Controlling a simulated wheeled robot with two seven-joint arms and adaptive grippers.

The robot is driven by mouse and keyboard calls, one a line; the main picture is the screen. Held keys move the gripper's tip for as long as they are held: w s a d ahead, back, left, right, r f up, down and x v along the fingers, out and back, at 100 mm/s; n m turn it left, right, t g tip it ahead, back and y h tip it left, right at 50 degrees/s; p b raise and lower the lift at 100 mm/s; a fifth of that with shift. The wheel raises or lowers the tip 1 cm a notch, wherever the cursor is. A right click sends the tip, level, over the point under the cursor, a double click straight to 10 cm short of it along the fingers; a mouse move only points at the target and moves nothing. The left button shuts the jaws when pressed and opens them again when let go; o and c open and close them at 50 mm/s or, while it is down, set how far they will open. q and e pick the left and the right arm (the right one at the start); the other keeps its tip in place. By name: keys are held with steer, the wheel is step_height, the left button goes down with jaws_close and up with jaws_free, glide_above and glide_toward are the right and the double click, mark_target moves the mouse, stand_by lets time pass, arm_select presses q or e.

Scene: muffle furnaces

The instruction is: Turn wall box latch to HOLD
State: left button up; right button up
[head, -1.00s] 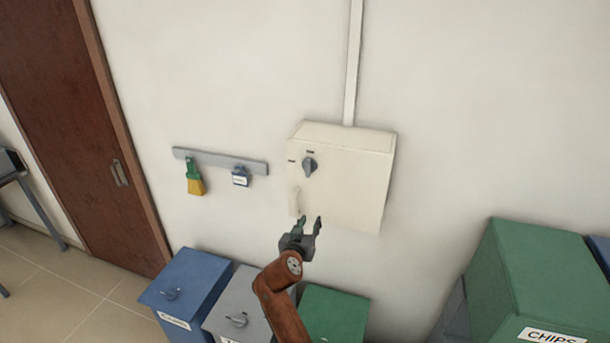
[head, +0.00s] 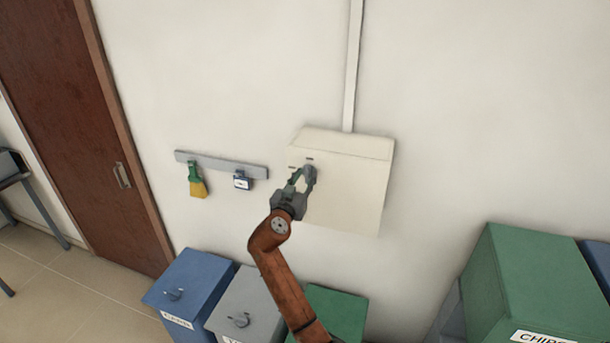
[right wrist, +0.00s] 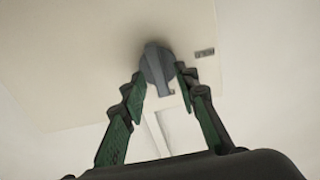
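The cream wall box (head: 350,195) hangs on the wall below a vertical conduit. Its grey latch knob (right wrist: 157,68) shows in the right wrist view, with a raised grip bar and a small label beside it that is too small to read. My right gripper (head: 303,176) is at the upper left of the box front, and its fingers partly hide the knob in the head view. In the right wrist view the gripper (right wrist: 160,85) is open, with one green-padded finger on each side of the knob's bar. I cannot tell whether the fingers touch it. My left gripper is not in view.
A grey wall rail (head: 220,165) left of the box holds a green and yellow brush (head: 196,182) and a small padlock-like tag (head: 242,180). Blue (head: 190,285), grey (head: 245,300) and green (head: 338,308) bins stand below. A large green bin (head: 535,275) is at right.

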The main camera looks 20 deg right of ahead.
jaws_close()
stand_by(0.3)
stand_by(0.5)
steer(key=n, duration=0.4)
steer(key=shift+b, duration=0.35)
steer(key=n, duration=0.3)
steer(key=shift+w+a+n, duration=0.1)
steer(key=shift+w+n, duration=0.05)
steer(key=shift+n, duration=0.15)
steer(key=n+p, duration=0.2)
steer(key=n, duration=0.2)
steer(key=shift+a+f+n, duration=0.1)
steer(key=shift+n, duration=0.2)
steer(key=n+p, duration=0.1)
steer(key=n, duration=0.2)
steer(key=n+p, duration=0.2)
steer(key=shift+f+n, duration=0.2)
steer(key=shift+n, duration=0.2)
